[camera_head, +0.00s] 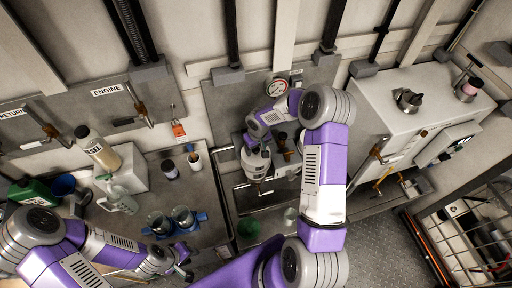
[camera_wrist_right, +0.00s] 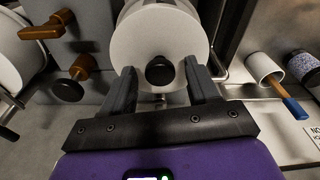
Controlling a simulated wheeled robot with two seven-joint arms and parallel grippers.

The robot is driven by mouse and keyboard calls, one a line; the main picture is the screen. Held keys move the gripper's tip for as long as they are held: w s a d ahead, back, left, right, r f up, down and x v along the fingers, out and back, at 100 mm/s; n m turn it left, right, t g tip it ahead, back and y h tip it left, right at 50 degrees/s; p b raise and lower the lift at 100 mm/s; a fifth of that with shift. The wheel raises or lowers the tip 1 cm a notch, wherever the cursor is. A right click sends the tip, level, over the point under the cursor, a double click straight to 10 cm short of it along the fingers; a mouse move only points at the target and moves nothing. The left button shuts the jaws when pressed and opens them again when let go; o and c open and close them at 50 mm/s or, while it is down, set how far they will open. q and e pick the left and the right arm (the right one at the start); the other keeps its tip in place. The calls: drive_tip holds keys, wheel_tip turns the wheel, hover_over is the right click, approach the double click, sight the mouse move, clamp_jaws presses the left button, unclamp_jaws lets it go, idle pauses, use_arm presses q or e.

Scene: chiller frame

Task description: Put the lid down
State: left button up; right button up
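A round white lid (camera_wrist_right: 135,40) with a black knob (camera_wrist_right: 159,70) faces the right wrist camera. In the head view, a white canister (camera_head: 257,163) shows just below my right gripper (camera_head: 252,142) at the grey wall panel. In the right wrist view, the fingers of my right gripper (camera_wrist_right: 160,82) stand apart on either side of the knob, with gaps showing between them and it. Whether the lid rests on a vessel is hidden. My left gripper (camera_head: 182,268) is low in the head view, near the bench front; its fingers are too small to read.
A steel bench (camera_head: 205,205) at left holds a blue cup holder (camera_head: 178,222), a clear jug (camera_head: 118,200) and a diesel bottle (camera_head: 97,148). A pressure gauge (camera_head: 277,88) is above the panel. A white cabinet (camera_head: 400,125) stands right. Orange-handled valves (camera_wrist_right: 42,28) are close left of the lid.

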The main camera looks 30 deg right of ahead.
sight(258, 156)
drive_tip(key=shift+r+p, duration=0.35)
drive_tip(key=shift+p, duration=0.05)
drive_tip(key=shift+r+p, duration=0.45)
drive_tip(key=shift+p, duration=0.05)
wheel_tip(258, 156, up, 11)
drive_tip(key=s, duration=0.1)
drive_tip(key=s+a+f+y, duration=0.4)
drive_tip(key=s+a+f, duration=0.4)
drive_tip(key=a+f, duration=0.6)
drive_tip(key=s+a+f+m, duration=0.1)
drive_tip(key=s+a+f, duration=0.2)
drive_tip(key=s, duration=0.3)
drive_tip(key=s+a+f+m, duration=0.1)
drive_tip(key=s+a+f, duration=0.2)
drive_tip(key=s, duration=0.4)
drive_tip(key=shift+s+g+b, duration=0.15)
drive_tip(key=shift+g+b, duration=0.2)
drive_tip(key=shift+g, duration=0.05)
drive_tip(key=shift+f, duration=0.15)
